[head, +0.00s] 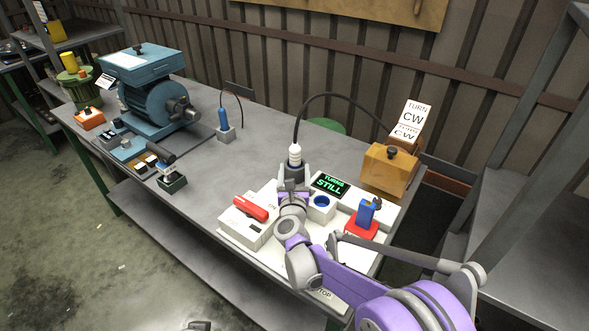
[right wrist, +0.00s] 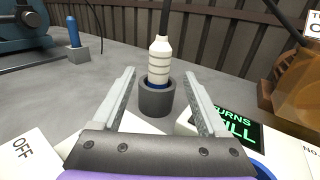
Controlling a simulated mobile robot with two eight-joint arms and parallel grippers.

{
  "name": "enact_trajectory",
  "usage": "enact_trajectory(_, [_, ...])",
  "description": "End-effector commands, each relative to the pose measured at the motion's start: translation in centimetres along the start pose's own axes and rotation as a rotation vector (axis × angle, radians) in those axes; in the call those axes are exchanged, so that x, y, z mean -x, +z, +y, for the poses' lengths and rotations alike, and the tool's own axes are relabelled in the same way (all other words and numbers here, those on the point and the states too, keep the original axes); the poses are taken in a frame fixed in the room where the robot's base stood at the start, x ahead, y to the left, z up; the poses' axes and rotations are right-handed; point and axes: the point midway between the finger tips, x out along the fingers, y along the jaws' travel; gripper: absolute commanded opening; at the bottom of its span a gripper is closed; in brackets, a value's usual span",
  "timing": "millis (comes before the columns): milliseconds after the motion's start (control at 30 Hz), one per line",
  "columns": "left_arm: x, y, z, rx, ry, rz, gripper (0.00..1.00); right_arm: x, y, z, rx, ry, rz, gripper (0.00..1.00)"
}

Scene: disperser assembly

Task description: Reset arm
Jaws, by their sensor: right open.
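My right gripper (head: 293,178) is over the white board on the bench, its fingers apart and empty. In the right wrist view its two fingers (right wrist: 160,76) point toward a white ribbed plug (right wrist: 160,60) standing upright in a dark round holder (right wrist: 157,97). The fingers look to be on either side of the holder's near side; I cannot tell whether they touch it. The plug also shows in the head view (head: 295,155), with a black cable rising from it. My left gripper does not show.
A display (head: 330,185) reads "TURNS STILL". Nearby are a red handle (head: 250,207), a blue-ringed white socket (head: 321,206), a blue part on a red base (head: 366,214) and an orange box (head: 391,169). A blue motor (head: 158,100) stands at left. The bench middle (head: 215,165) is clear.

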Motion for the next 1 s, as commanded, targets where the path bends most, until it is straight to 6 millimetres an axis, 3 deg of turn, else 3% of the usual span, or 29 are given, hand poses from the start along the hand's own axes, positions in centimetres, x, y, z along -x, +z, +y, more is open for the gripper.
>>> enact_trajectory(367, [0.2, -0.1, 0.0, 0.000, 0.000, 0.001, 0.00, 0.3, 0.8, -0.2, 0.053, 0.019, 0.003, 0.76])
enact_trajectory(533, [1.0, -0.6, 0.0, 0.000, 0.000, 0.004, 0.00, 2.6, 4.4, -1.2, 0.390, 0.129, 0.016, 0.76])
enact_trajectory(633, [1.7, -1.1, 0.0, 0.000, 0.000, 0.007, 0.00, 5.8, 6.6, -2.4, 0.734, 0.246, 0.029, 0.76])
enact_trajectory(733, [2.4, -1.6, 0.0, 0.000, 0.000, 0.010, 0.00, 9.7, 7.5, -3.8, 1.088, 0.374, 0.040, 0.76])
enact_trajectory(867, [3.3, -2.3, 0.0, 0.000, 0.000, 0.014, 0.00, 15.7, 7.0, -6.1, 1.533, 0.562, 0.053, 0.76])
enact_trajectory(1000, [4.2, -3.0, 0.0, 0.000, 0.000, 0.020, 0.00, 23.0, 5.1, -9.6, 1.978, 0.813, 0.061, 0.76])
